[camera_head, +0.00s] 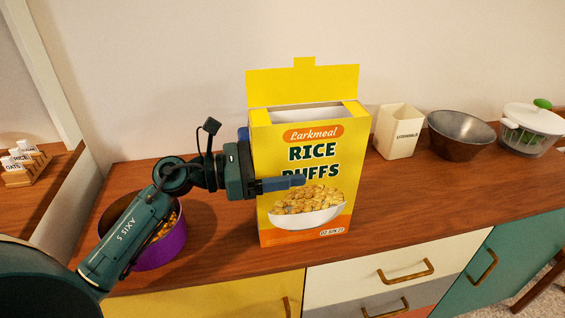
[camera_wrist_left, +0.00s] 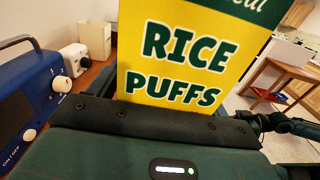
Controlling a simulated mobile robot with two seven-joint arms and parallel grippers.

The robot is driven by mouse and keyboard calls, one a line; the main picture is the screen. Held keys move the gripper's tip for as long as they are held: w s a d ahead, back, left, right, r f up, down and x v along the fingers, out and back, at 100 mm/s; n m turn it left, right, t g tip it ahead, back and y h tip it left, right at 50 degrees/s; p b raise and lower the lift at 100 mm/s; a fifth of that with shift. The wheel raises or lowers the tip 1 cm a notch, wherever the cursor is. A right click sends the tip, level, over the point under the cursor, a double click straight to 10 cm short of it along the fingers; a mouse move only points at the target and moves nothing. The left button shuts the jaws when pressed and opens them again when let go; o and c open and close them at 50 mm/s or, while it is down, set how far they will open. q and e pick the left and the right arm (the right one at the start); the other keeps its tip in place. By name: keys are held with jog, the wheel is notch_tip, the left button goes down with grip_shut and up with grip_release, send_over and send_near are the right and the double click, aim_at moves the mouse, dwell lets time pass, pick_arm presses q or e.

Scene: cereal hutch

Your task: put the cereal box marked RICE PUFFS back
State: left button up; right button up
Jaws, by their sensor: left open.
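The yellow RICE PUFFS box (camera_head: 305,228) stands upright on the wooden counter (camera_head: 420,200), with its top flaps open and its printed front facing the head camera. Its lettering also fills the middle of the left wrist view (camera_wrist_left: 190,62). My left gripper (camera_head: 278,184) is open at the box's left side. One blue-grey finger lies across the box front, over part of the lettering; the other finger is hidden behind the box. I cannot tell whether the fingers touch the box.
A purple bowl of cereal (camera_head: 163,250) stands under my left arm. A white container (camera_head: 398,132), metal bowl (camera_head: 460,135) and salad spinner (camera_head: 532,128) stand to the right. A labelled wooden rack (camera_head: 22,165) is at far left.

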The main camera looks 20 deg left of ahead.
aim_at(257, 168)
pick_arm(q)
jog(key=shift+r+p, duration=0.3)
jog(key=v, duration=0.1)
jog(key=b+v, duration=0.1)
jog(key=v, duration=0.1)
jog(key=b+v, duration=0.1)
jog(key=shift+s+a+f, duration=0.2)
jog(key=shift+a+f, duration=0.05)
jog(key=shift+f, duration=0.15)
jog(key=b+v, duration=0.1)
jog(key=v, duration=0.6)
jog(key=shift+r, duration=0.25)
pick_arm(e)
jog(key=shift+s+d+f+t, duration=0.15)
jog(key=shift+s+d+t, duration=0.15)
jog(key=shift+d+t, duration=0.1)
pick_arm(q)
jog(key=shift+s+a, duration=0.1)
jog(key=shift+s, duration=0.05)
